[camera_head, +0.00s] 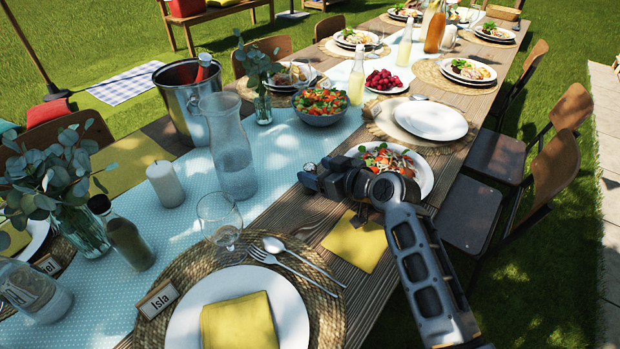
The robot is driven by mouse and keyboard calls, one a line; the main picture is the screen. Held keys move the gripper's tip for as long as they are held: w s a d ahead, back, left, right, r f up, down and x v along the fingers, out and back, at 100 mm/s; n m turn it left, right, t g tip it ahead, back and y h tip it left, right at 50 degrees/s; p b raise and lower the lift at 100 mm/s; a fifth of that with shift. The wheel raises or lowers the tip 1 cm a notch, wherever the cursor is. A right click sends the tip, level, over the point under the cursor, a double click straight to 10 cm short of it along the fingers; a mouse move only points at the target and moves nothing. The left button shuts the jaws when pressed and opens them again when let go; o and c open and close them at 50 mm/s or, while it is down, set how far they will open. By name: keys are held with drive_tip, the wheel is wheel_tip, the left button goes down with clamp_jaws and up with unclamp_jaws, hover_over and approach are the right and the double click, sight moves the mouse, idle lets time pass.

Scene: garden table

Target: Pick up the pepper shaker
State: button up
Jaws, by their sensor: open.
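My gripper (309,180) is at the middle of the long table, reaching left over the edge of the light blue runner, low over the table. Its jaws are open. A small silvery cap (309,167) shows right at the fingertips; it may be the top of the pepper shaker. Its body is hidden by the fingers, and I cannot tell whether it stands between them or just behind them. No other shaker is clearly in view.
A glass carafe (231,150), a white candle (165,184) and a wine glass (220,221) stand left of my gripper. A salad bowl (321,106) is behind it. A salad plate (424,174) lies beside my wrist, a yellow napkin (354,243) in front.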

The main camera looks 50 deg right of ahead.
sight(305, 169)
drive_tip(key=shift+f+p+x, duration=0.1)
drive_tip(key=shift+p+x, duration=0.1)
drive_tip(key=shift+x, duration=1.15)
drive_tip(key=shift+f+p+x, duration=0.15)
drive_tip(key=shift+x, duration=1.2)
drive_tip(key=shift+s, duration=0.1)
drive_tip(key=shift+c, duration=0.4)
drive_tip(key=c, duration=1)
